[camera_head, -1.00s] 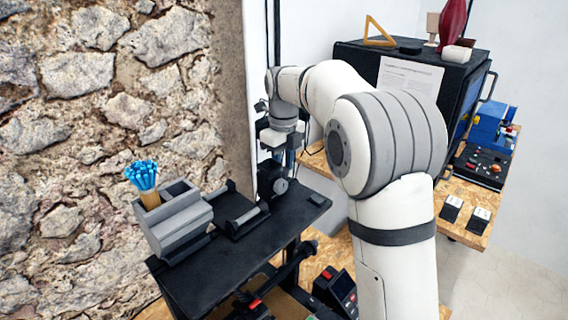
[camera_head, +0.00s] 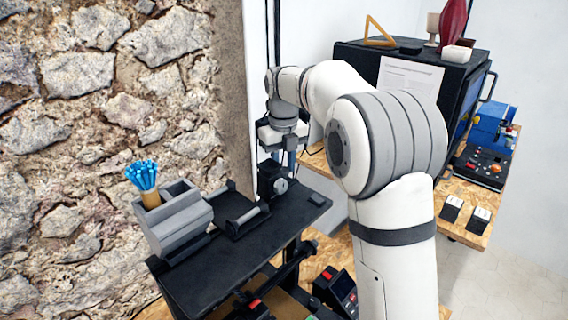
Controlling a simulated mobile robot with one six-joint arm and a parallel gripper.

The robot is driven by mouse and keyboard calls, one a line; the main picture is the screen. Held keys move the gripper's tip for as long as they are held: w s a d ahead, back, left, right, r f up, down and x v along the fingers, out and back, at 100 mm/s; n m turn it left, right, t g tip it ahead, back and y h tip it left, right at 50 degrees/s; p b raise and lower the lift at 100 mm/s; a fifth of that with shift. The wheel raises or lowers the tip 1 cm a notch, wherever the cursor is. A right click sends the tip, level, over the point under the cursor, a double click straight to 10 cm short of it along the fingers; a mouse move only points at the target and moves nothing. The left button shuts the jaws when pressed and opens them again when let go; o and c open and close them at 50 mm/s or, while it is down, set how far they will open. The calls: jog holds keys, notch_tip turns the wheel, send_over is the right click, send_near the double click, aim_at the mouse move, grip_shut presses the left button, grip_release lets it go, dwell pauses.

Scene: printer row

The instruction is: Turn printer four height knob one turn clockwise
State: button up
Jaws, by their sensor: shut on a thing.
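My gripper (camera_head: 284,157) points down at the back end of the black printer top (camera_head: 215,265), beside the pale wall edge. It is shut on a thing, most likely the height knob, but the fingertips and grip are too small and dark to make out. Just below is a black part with a round silver disc (camera_head: 281,186) on its face. I cannot tell whether this disc belongs to the knob.
The stone wall (camera_head: 80,130) is close behind. A black enclosure (camera_head: 455,75) stands at the back right, near a control panel (camera_head: 485,165) on the wooden bench.

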aim_at(283, 169)
jog(key=shift+r, duration=0.1)
jog(key=o, duration=1)
jog(key=shift+c, duration=0.2)
notch_tip(283, 169, up, 8)
jog(key=shift+f+b, duration=0.15)
jog(key=shift+b, duration=0.45)
